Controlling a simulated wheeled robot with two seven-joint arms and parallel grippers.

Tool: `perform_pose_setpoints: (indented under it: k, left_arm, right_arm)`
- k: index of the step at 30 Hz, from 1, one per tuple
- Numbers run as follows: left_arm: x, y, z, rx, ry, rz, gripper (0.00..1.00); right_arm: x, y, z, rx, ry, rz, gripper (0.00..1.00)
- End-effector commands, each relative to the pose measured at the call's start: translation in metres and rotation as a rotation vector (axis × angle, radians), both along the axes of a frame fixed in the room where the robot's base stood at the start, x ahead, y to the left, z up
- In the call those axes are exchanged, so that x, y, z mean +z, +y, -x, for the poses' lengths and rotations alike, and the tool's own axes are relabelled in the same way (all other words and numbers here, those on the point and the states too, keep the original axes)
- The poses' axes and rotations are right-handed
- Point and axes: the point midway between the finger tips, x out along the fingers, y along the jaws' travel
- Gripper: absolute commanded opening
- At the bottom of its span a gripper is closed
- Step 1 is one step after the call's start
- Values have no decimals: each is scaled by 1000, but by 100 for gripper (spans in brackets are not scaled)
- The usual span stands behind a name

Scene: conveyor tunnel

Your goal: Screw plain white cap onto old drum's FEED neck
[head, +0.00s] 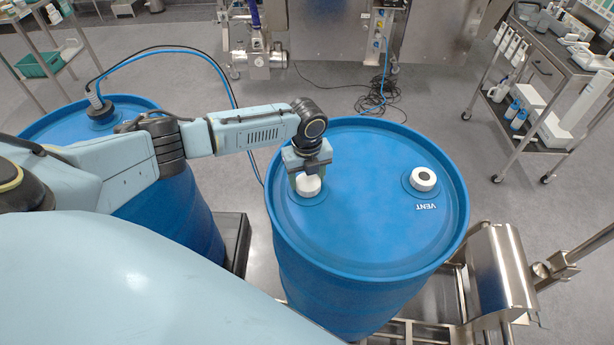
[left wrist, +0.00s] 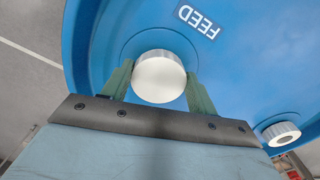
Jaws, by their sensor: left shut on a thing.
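My left gripper (head: 307,184) is shut on the plain white cap (head: 308,187) at the left bung of the near blue drum (head: 360,265). In the left wrist view the cap (left wrist: 159,77) sits between the two green fingers, over the round recess beside the FEED label (left wrist: 199,21). The neck under the cap is hidden, so I cannot tell whether the cap rests on it or how far it is threaded. The drum's other neck, marked VENT (head: 426,207), carries a white cap with a dark centre (head: 423,179). My right gripper is not in view.
Another blue drum (head: 185,215) stands at the left, with a hose fitting (head: 98,106) and a blue hose (head: 185,54) arching from it. A steel frame with a rounded cover (head: 502,268) is at the right of the near drum. A cart (head: 545,75) stands at the back right.

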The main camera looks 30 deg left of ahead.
Motion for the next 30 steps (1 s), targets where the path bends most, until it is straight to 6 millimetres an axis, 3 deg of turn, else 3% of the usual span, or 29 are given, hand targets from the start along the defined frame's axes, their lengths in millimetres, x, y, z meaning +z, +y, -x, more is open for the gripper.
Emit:
perform_pose_setpoints:
  k: [12, 20, 21, 26, 30]
  left_arm:
    - [0, -2, -2, -420, 0, -1, 37]
    - [0, -2, -2, -446, 1, 0, 37]
    - [0, -2, -2, -445, 1, 0, 61]
    - [0, -2, -2, -444, 0, 1, 82]
    - [0, -2, -2, -444, -1, 0, 84]
  right_arm:
    - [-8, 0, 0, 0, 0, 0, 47]
    - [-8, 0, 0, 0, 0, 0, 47]
    - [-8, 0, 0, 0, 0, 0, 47]
    - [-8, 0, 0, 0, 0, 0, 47]
    - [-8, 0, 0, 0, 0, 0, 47]
